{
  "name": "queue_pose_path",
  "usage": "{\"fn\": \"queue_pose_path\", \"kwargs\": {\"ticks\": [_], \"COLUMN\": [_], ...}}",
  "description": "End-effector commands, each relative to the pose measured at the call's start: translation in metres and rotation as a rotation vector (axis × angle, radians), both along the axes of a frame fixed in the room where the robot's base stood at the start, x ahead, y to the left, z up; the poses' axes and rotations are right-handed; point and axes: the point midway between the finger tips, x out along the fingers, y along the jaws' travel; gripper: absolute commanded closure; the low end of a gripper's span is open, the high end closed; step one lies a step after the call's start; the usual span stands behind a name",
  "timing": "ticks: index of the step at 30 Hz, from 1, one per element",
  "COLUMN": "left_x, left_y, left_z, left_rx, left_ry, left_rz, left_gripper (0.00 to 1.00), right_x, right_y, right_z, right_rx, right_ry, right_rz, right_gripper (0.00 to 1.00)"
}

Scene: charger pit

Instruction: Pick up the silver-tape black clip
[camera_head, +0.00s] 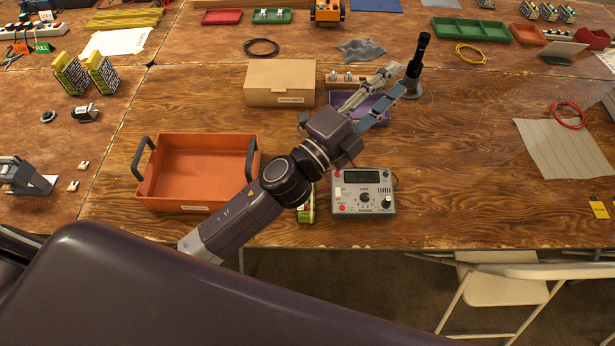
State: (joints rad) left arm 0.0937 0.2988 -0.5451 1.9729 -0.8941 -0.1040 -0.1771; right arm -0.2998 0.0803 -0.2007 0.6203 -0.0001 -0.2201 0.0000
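My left gripper (401,79) reaches in over the middle of the table. Its two fingers are spread apart, with no object visible between them. It is above a purple tray (382,101), which the fingers and wrist partly cover. I cannot make out a silver-tape black clip for certain; the tray's contents are largely hidden. A small rack (335,81) with silvery pieces stands just behind the purple tray, partly covered by the gripper. My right gripper is not in view.
A black flashlight-like object (419,62) stands upright just right of the gripper. A cardboard box (280,83) is left of it. An orange bin (200,141) and a grey meter (363,192) are nearer.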

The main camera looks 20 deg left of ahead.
Motion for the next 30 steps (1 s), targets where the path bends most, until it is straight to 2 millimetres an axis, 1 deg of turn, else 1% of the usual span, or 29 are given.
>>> {"fn": "queue_pose_path", "kwargs": {"ticks": [1, 2, 3, 5, 6, 7, 8, 9, 11, 12, 13, 14, 15, 17, 18, 20, 21, 23, 24, 27, 30], "left_x": [-0.009, -0.017, -0.028, -0.048, -0.061, -0.070, -0.079, -0.089, -0.103, -0.109, -0.112, -0.114, -0.114, -0.110, -0.106, -0.095, -0.088, -0.076, -0.070, -0.057, -0.052], "left_y": [-0.027, -0.044, -0.065, -0.093, -0.109, -0.118, -0.127, -0.134, -0.139, -0.137, -0.133, -0.126, -0.113, -0.087, -0.064, -0.026, 0.001, 0.041, 0.064, 0.112, 0.137], "left_z": [0.015, 0.019, 0.022, 0.019, 0.012, 0.004, -0.006, -0.022, -0.051, -0.072, -0.089, -0.106, -0.128, -0.160, -0.179, -0.201, -0.211, -0.220, -0.223, -0.223, -0.221], "left_rx": [0.095, 0.156, 0.239, 0.367, 0.458, 0.527, 0.598, 0.696, 0.846, 0.952, 1.029, 1.109, 1.219, 1.386, 1.498, 1.658, 1.757, 1.889, 1.963, 2.099, 2.169], "left_ry": [-0.110, -0.174, -0.257, -0.374, -0.449, -0.500, -0.549, -0.610, -0.689, -0.734, -0.763, -0.787, -0.811, -0.831, -0.829, -0.811, -0.785, -0.735, -0.699, -0.606, -0.546], "left_rz": [-0.085, -0.139, -0.210, -0.321, -0.395, -0.451, -0.508, -0.582, -0.696, -0.774, -0.831, -0.890, -0.966, -1.081, -1.159, -1.267, -1.334, -1.421, -1.472, -1.564, -1.615], "left_gripper": [0.68, 0.68, 0.68, 0.68, 0.68, 0.68, 0.68, 0.68, 0.68, 0.68, 0.68, 0.68, 0.68, 0.68, 0.68, 0.68, 0.68, 0.68, 0.68, 0.68, 0.68], "right_x": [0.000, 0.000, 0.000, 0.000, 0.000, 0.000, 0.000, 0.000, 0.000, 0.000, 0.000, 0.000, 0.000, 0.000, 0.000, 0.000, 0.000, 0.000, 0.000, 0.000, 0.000], "right_y": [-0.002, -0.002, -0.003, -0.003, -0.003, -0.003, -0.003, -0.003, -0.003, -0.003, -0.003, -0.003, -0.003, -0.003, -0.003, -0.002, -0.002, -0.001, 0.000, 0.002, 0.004], "right_z": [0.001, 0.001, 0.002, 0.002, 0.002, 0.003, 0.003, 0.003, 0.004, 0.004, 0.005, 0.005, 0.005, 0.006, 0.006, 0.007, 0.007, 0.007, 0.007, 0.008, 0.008], "right_rx": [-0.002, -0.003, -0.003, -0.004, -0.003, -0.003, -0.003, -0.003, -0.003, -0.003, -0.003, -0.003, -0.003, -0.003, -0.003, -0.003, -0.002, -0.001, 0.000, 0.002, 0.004], "right_ry": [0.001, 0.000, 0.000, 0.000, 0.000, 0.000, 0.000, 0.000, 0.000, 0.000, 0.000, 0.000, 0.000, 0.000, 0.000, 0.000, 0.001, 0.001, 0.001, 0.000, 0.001], "right_rz": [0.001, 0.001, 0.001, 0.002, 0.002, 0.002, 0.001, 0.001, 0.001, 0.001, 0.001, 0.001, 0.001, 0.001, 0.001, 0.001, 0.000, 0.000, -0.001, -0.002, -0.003], "right_gripper": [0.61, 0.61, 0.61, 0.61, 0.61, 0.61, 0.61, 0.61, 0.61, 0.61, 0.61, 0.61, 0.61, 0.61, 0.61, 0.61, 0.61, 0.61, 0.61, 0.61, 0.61]}}
